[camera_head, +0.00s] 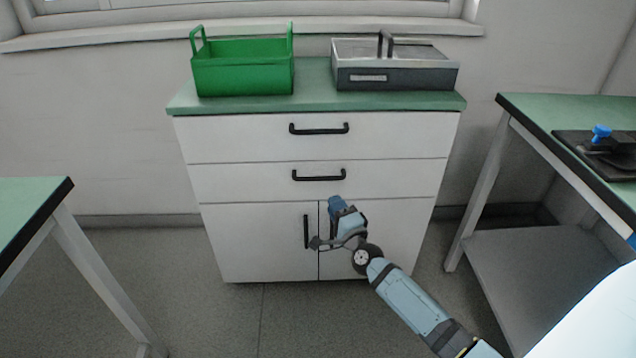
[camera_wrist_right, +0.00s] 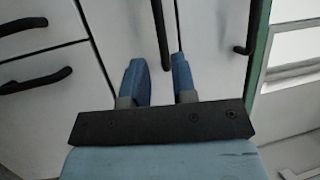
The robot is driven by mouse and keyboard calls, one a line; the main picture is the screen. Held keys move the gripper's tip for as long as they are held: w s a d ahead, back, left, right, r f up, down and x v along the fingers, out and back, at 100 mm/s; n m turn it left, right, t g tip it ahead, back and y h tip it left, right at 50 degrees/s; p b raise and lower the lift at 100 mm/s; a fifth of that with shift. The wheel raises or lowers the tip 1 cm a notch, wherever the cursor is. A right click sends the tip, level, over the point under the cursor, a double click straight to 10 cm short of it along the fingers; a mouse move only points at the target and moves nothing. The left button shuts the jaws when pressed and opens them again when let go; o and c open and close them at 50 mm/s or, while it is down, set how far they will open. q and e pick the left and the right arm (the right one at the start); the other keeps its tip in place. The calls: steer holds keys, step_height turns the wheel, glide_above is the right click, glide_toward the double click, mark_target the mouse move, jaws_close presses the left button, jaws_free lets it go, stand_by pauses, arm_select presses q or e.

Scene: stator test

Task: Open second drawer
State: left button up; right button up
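The white cabinet (camera_head: 235,183) has two drawers above two doors. The second drawer has a black horizontal handle (camera_head: 319,176), and the top drawer handle (camera_head: 318,129) is above it. Both drawers look shut. My right gripper (camera_head: 336,202) is in front of the cabinet, just below and right of the second handle in the picture. In the right wrist view, turned sideways, its blue fingers (camera_wrist_right: 160,78) are apart and empty. The second drawer handle (camera_wrist_right: 160,35) lies beyond the tips, in line with the gap. My left gripper is out of view.
A green open box (camera_head: 243,75) and a grey toolbox (camera_head: 395,77) stand on the cabinet top. Door handles (camera_wrist_right: 35,80) show at left in the wrist view. Green-topped tables (camera_head: 28,205) flank the cabinet; the right one (camera_head: 560,112) carries a black device.

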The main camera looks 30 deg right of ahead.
mark_target(318, 178)
steer(key=b+x, duration=0.2)
steer(key=x, duration=0.8)
steer(key=shift+w+f, duration=0.1)
steer(key=shift+w, duration=0.3)
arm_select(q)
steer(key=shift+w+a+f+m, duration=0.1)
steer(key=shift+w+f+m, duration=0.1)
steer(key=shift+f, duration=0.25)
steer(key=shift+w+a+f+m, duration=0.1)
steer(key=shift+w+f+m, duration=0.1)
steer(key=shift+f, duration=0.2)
arm_select(e)
steer(key=shift+w, duration=0.1)
jaws_close()
